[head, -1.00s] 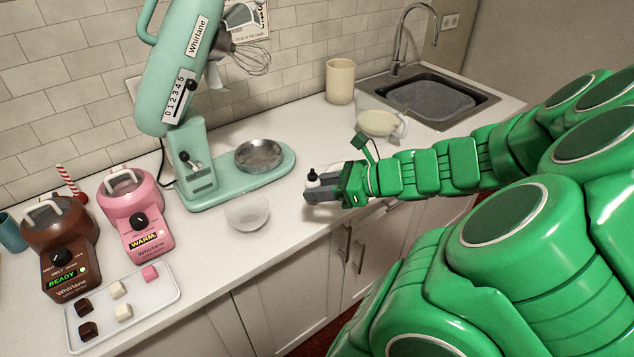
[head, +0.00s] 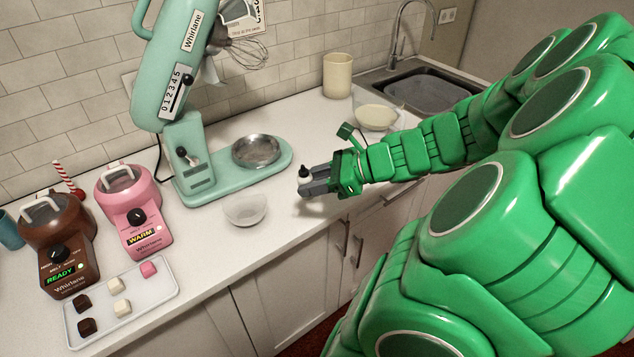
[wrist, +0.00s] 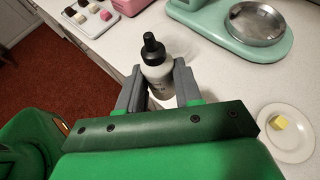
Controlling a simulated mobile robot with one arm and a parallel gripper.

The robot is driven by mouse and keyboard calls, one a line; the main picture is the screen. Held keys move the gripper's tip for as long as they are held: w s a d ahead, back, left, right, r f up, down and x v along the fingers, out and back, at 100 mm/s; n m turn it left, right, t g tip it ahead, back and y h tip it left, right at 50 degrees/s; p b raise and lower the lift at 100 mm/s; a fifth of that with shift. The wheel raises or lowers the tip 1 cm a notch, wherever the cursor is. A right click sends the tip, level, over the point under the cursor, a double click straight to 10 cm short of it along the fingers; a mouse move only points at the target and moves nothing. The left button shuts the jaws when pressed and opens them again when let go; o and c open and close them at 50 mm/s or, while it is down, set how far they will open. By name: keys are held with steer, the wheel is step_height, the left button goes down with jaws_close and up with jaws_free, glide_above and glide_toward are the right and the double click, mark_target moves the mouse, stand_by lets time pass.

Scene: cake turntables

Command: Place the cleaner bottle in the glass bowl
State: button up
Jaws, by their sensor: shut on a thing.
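The cleaner bottle (head: 304,174) is small and pale with a black dropper-like cap. In the wrist view the bottle (wrist: 158,78) stands upright between the fingers. My gripper (head: 303,188) is shut on it, near the counter's front edge. The lower part of the bottle is hidden by the fingers in the head view. A small clear glass bowl (head: 245,210) sits on the counter to the left of my gripper, apart from it. It looks empty.
A mint stand mixer (head: 186,150) with a metal pan (head: 256,151) stands behind the bowl. Pink (head: 133,215) and brown (head: 60,250) melters and a tray (head: 165,290) are left. A cream-filled bowl (head: 377,117) is behind my arm. The wrist view shows a plate (wrist: 298,146) with a yellow cube.

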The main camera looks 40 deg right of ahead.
steer(key=w+a+n+g, duration=0.1)
steer(key=w+n+g, duration=0.2)
steer(key=n, duration=0.2)
steer(key=n+g, duration=0.1)
steer(key=n, duration=1.8)
glide_above(251, 214)
steer(key=shift+n, duration=0.3)
steer(key=shift+f, duration=4.8)
steer(key=o, duration=1.1)
